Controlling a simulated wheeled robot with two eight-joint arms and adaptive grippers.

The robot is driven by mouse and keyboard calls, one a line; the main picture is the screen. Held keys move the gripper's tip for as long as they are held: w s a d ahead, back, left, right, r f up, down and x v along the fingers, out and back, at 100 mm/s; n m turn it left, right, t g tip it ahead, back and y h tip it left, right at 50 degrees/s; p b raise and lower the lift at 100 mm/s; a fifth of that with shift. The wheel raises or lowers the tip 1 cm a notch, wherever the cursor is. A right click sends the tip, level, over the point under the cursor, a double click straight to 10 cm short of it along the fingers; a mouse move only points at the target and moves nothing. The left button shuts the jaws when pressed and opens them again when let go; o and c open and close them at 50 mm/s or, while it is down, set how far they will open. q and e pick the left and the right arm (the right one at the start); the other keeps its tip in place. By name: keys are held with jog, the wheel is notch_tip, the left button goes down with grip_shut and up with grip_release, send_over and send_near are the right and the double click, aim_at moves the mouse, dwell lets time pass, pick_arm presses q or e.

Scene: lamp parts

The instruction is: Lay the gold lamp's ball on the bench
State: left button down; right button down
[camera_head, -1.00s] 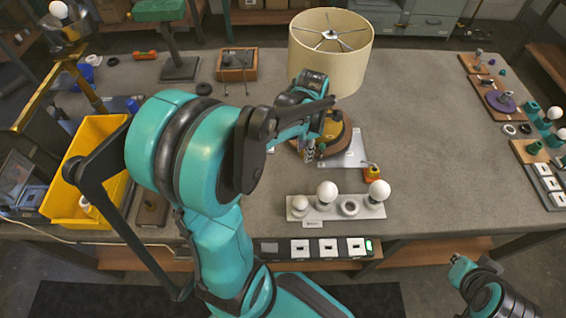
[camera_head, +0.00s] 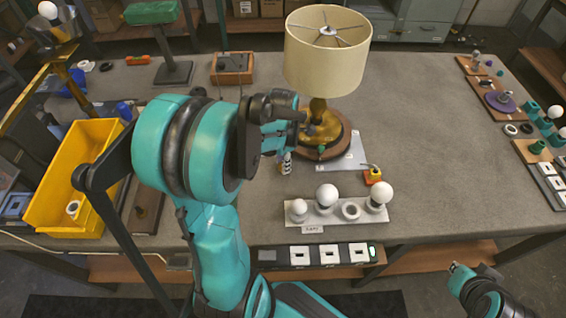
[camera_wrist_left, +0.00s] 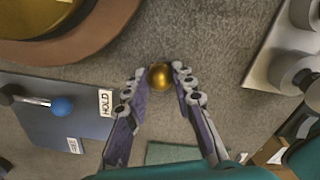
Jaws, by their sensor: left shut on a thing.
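The gold lamp (camera_head: 318,125) stands upright on a round wooden base, with a cream shade (camera_head: 327,62) on top. My left gripper (camera_head: 286,166) points down just left of the lamp base, over the bench (camera_head: 440,130). In the left wrist view, my left gripper (camera_wrist_left: 160,80) is shut on the gold ball (camera_wrist_left: 160,76), held between its fingertips. Bare grey bench top shows around the ball; I cannot tell how high above it the ball is. The ball is not clearly visible in the head view. My right gripper (camera_head: 460,270) is low at right, its jaws unclear.
A metal bulb holder (camera_head: 335,211) with white bulbs stands at the bench front. A yellow bin (camera_head: 75,180) is at left.

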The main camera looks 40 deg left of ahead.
pick_arm(q)
jog(key=shift+f, duration=0.2)
jog(key=c, duration=1.3)
grip_release()
jog(key=shift+r, duration=0.15)
